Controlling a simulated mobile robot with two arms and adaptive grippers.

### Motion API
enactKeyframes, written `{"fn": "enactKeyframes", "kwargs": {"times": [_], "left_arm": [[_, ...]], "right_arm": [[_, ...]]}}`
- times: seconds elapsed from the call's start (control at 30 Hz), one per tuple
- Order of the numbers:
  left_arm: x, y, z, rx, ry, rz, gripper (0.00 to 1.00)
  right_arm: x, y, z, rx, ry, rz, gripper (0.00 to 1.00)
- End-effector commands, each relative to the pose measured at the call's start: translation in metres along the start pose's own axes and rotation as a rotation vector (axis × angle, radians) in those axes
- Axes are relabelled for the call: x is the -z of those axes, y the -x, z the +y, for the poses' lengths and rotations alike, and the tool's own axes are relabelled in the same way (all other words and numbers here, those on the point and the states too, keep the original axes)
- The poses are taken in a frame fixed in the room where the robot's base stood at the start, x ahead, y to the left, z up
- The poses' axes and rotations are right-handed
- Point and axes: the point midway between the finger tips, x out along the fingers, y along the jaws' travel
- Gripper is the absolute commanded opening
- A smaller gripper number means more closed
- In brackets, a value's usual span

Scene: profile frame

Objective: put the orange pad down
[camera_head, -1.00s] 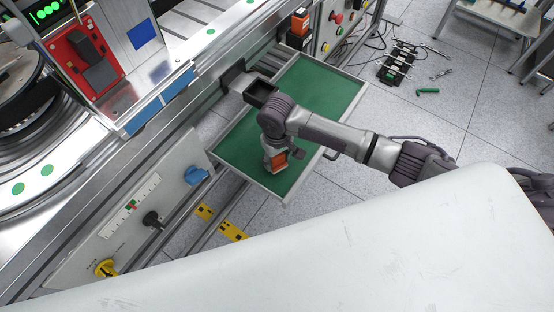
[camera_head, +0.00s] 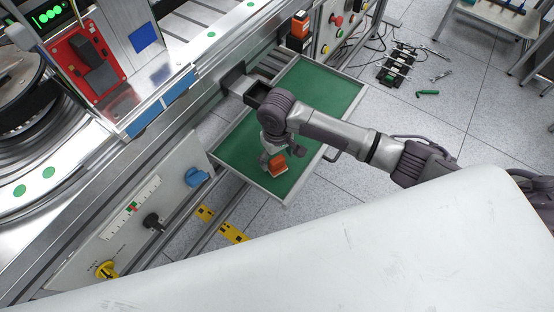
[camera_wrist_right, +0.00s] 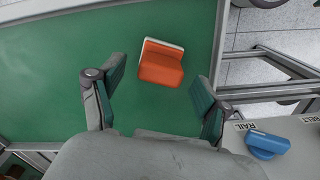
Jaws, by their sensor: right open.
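The orange pad (camera_head: 277,164) lies on the green surface of the tray (camera_head: 316,84), near its front corner. It also shows in the right wrist view (camera_wrist_right: 161,66), orange with a pale edge along its top, on the green tray floor (camera_wrist_right: 60,75). My right gripper (camera_head: 271,150) is just above and beside the pad in the head view. In the wrist view its fingers (camera_wrist_right: 158,98) are spread wide, with the pad between and beyond them, apart from both. My left gripper is in neither view.
The tray has a raised metal rim. A panel with a blue knob (camera_head: 196,177), a black knob (camera_head: 153,220) and a yellow knob (camera_head: 106,269) stands to the left. A black power strip (camera_head: 397,64) lies on the floor.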

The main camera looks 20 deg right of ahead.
Motion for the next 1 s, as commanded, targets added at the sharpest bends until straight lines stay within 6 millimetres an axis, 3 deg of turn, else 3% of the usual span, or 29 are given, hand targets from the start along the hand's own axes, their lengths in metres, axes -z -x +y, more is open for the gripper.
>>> {"fn": "enactKeyframes", "kwargs": {"times": [0.03,0.2,0.4,0.87,1.0], "left_arm": [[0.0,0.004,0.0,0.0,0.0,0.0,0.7],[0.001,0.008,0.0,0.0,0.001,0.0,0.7],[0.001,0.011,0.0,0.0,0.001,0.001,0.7],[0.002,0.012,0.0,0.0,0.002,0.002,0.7],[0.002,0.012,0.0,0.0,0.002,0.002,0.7]], "right_arm": [[0.001,0.015,0.0,0.001,0.001,0.004,0.76],[0.001,0.051,0.0,0.001,0.0,0.003,0.76],[0.001,0.08,-0.001,0.001,0.0,0.001,0.76],[0.0,0.087,-0.001,0.003,0.0,-0.001,0.76],[-0.008,0.076,-0.015,0.043,0.019,0.022,0.76]]}}
